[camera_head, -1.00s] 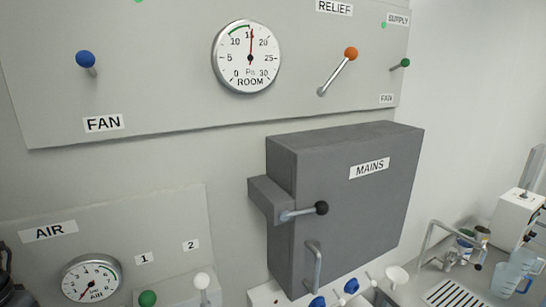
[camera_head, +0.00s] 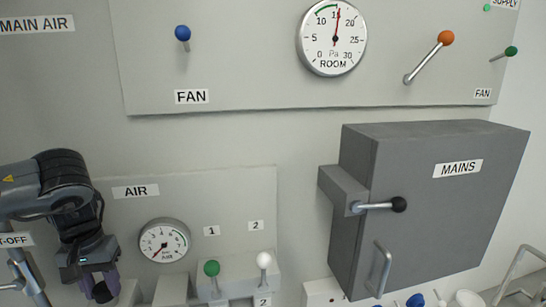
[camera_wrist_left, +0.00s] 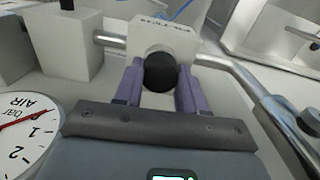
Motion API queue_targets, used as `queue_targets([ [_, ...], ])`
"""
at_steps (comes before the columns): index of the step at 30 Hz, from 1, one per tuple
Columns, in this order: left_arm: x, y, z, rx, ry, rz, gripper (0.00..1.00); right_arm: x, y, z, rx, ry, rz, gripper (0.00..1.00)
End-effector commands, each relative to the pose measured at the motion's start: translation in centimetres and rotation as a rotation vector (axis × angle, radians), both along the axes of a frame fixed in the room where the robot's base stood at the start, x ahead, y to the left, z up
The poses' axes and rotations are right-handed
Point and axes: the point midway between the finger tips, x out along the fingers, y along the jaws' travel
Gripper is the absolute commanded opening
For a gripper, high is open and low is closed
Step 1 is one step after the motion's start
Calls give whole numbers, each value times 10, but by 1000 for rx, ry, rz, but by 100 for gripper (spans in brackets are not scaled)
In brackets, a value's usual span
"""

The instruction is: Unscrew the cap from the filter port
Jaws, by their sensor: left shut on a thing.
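A round black cap (camera_wrist_left: 160,72) sits at the front of a pale block (camera_wrist_left: 166,30) in the left wrist view, which I take to be the filter port. Dark lettering on the block is too small to read. The purple fingers of my left gripper (camera_wrist_left: 158,88) are on both sides of the cap and shut on it. In the head view my left gripper (camera_head: 99,288) points down at the lower left, with the dark cap (camera_head: 103,293) at its fingertips. Whether the cap's thread is engaged is hidden. My right gripper is in neither view.
The AIR gauge (camera_head: 164,240) is just right of my left gripper, with green (camera_head: 212,268) and white (camera_head: 264,260) knobs beyond it. A metal pipe (camera_wrist_left: 225,62) runs beside the block. The grey MAINS box (camera_head: 440,210) juts out at the right.

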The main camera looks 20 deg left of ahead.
Motion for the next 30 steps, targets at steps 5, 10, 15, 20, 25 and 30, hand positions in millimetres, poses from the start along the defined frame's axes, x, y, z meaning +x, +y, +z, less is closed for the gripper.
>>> queue_targets([
  [5,0,0,0,0,0,15,0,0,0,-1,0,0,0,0],
  [10,0,0,0,0,0,13,0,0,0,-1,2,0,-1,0],
  [15,0,0,-1,0,0,31,0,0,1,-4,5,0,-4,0],
  [20,0,0,-3,1,-1,101,0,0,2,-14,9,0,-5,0],
  [25,0,0,-3,1,-1,195,0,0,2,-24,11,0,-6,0],
  [30,0,0,-2,1,0,285,0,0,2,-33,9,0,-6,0],
])
